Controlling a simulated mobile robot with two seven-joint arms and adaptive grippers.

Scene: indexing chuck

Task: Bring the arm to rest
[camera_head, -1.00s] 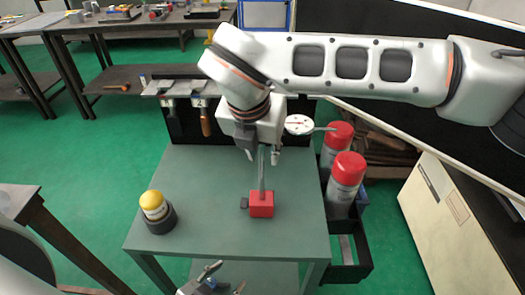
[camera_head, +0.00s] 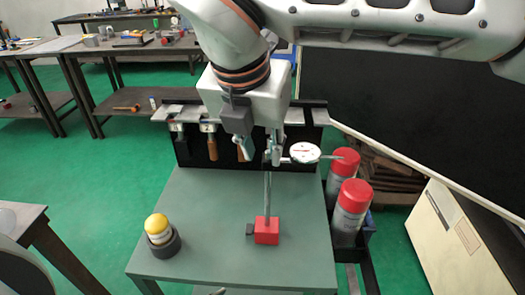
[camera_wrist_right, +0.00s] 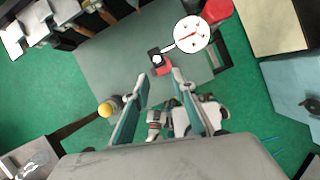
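My right gripper (camera_head: 257,152) points down over the back part of the green table (camera_head: 205,215). In the right wrist view its two fingers (camera_wrist_right: 160,78) stand apart with nothing between the tips. A dial indicator with a white face (camera_head: 305,152) stands upright on a rod from a red base (camera_head: 267,230) on the table. The gripper looks close to the rod's top in the head view; I cannot tell whether they touch. The wrist view also shows the dial (camera_wrist_right: 192,34) and red base (camera_wrist_right: 161,65) beyond the fingertips. My left gripper is barely visible at the head view's bottom edge.
A yellow-capped container (camera_head: 158,229) sits in a dark round holder on the table's left. Two red-capped cans (camera_head: 350,208) stand in a side bin at the right. A tool rack (camera_head: 185,112) lines the back edge. The table's front middle is clear.

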